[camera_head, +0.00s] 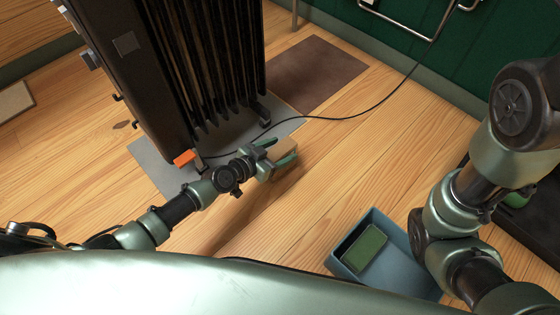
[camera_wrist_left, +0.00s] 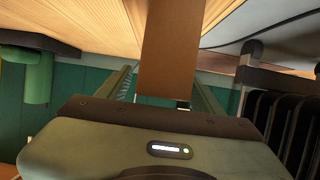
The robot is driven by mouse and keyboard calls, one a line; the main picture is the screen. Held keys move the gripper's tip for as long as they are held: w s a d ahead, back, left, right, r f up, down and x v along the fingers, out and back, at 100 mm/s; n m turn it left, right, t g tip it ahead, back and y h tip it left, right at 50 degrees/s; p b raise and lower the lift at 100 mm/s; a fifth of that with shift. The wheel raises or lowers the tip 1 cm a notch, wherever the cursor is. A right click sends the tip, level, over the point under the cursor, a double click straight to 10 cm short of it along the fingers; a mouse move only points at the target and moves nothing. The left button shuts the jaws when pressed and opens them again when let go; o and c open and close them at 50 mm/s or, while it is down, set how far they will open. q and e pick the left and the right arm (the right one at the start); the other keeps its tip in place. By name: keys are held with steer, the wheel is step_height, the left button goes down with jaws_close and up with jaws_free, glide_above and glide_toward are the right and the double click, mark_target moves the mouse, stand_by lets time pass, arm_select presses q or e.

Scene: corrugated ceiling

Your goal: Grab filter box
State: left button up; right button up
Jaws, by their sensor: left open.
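A tan-brown box (camera_head: 283,149), which looks like the filter box, is between the fingers of my left gripper (camera_head: 284,155), low over the wooden floor beside the heater. In the left wrist view the brown box (camera_wrist_left: 172,45) stands out between the two fingertips (camera_wrist_left: 165,88), with gaps showing on both sides. My left gripper is open around it. I cannot tell whether the box rests on a surface. My right arm shows at the right edge, but its gripper is out of view.
A black finned radiator (camera_head: 140,70) stands on a grey mat (camera_head: 160,170), with an orange part at its foot. Its black cable (camera_head: 350,118) runs right across the floor. A blue-grey bin (camera_head: 397,237) holding a green pad (camera_head: 364,248) sits front right. Open floor lies between.

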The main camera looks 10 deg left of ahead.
arm_select(q)
jaws_close()
steer(key=shift+r, duration=0.1)
stand_by(0.3)
